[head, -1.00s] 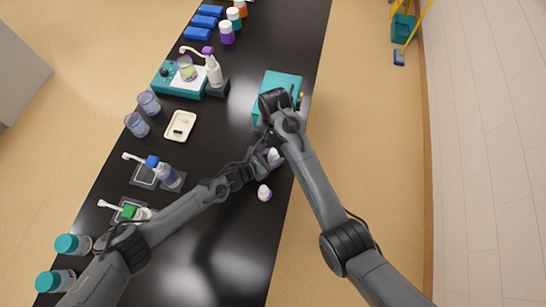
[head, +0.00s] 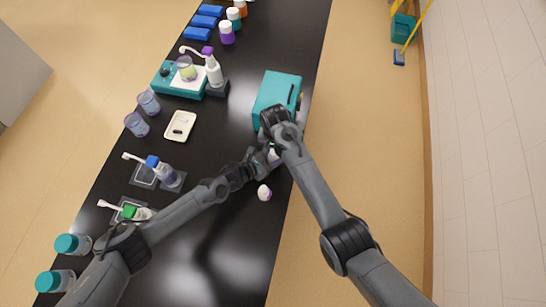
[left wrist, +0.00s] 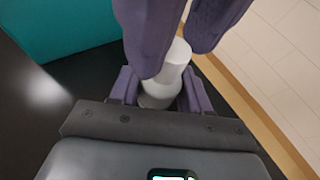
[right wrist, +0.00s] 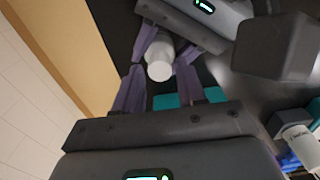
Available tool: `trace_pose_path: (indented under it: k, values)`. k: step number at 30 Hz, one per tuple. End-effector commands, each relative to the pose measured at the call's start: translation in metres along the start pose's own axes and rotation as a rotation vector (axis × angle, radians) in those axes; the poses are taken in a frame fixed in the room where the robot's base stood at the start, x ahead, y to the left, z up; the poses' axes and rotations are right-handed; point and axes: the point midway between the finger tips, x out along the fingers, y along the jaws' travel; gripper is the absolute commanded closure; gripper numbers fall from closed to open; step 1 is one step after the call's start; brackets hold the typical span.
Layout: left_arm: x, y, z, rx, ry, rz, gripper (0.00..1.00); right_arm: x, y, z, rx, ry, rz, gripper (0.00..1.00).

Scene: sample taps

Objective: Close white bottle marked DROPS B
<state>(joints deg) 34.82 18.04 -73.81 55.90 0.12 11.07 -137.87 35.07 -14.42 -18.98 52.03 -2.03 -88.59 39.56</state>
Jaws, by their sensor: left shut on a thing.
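A small white bottle (right wrist: 160,56) is held between the purple fingers of my left gripper (left wrist: 160,88). Its pale rounded top (left wrist: 179,52) shows in the left wrist view, but no label is readable. My right gripper (right wrist: 160,80) is at the bottle's top end, its two fingers spread to either side with a visible gap. In the head view the arms meet over the bench's right edge, and the bottle (head: 275,155) is mostly covered.
A teal box (head: 277,90) stands just beyond the grippers. A cream tray (head: 180,125), cups (head: 137,124) and pump bottles (head: 214,72) line the left side. The black bench (head: 225,255) is clear at the lower right.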

Motion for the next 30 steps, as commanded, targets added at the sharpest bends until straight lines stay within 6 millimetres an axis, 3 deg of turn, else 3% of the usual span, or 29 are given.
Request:
trace_pose_path:
  k: [6,15,23,30]
  values:
    - [-0.0003,-0.0004,-0.0019,0.000,0.004,0.000,1.00,0.0117,-0.0002,0.0000,0.000,0.000,-0.001,0.60]
    - [-0.0003,-0.0004,-0.0019,0.000,0.004,0.000,1.00,0.0130,-0.0002,0.0000,0.000,0.001,-0.001,0.60]
    - [-0.0003,-0.0004,-0.0019,0.000,0.004,0.000,1.00,0.0128,-0.0003,0.0000,0.000,0.001,-0.001,0.98]
    - [-0.0003,-0.0004,-0.0019,0.000,0.003,0.000,1.00,0.0128,-0.0004,0.0001,0.014,0.001,-0.001,1.00]
